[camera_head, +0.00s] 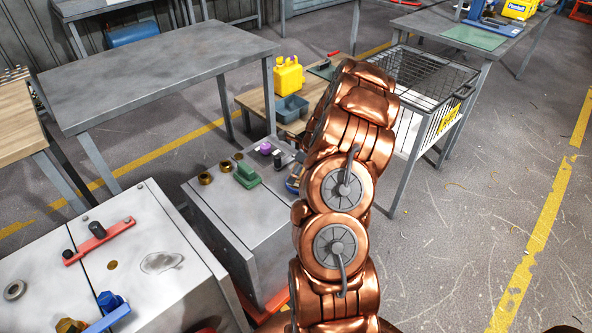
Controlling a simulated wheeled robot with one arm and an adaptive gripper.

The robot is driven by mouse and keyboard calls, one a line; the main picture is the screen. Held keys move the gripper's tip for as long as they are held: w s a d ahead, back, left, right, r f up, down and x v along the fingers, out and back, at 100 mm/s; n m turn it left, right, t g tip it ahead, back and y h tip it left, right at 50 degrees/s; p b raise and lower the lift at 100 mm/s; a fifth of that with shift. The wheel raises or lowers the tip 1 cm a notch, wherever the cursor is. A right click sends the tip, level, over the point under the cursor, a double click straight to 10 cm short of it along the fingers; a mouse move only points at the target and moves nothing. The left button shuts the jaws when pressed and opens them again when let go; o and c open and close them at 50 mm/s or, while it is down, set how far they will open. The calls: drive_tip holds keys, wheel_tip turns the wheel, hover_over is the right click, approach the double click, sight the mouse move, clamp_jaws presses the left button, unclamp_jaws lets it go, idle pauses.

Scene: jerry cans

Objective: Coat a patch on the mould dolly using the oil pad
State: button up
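A grey metal block with a flat top (230,215) stands left of my copper arm, with an orange-red base edge showing low beside it; it may be the mould dolly. A green block-shaped piece (246,173) sits on its top; I cannot tell whether it is the oil pad. A larger grey metal block (205,285) at the lower left has a shiny, irregular patch (162,262) on its top. My gripper cannot be made out; my arm links hide that area. Small dark and blue parts beside the arm are too small to tell.
Brass rings (205,178) and a purple knob (265,148) are near the green piece. A red clamp bar (99,240) lies on the left block. Behind are a grey table (155,70), a yellow jerry can (288,76) and a wire basket (430,75). Floor at right is clear.

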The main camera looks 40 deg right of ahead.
drive_tip(key=shift+f, duration=0.5)
idle(0.6)
drive_tip(key=shift+f+p, duration=0.1)
drive_tip(key=shift+p, duration=0.35)
idle(2.0)
drive_tip(key=shift+r+p, duration=2.8)
drive_tip(key=shift+r, duration=0.8)
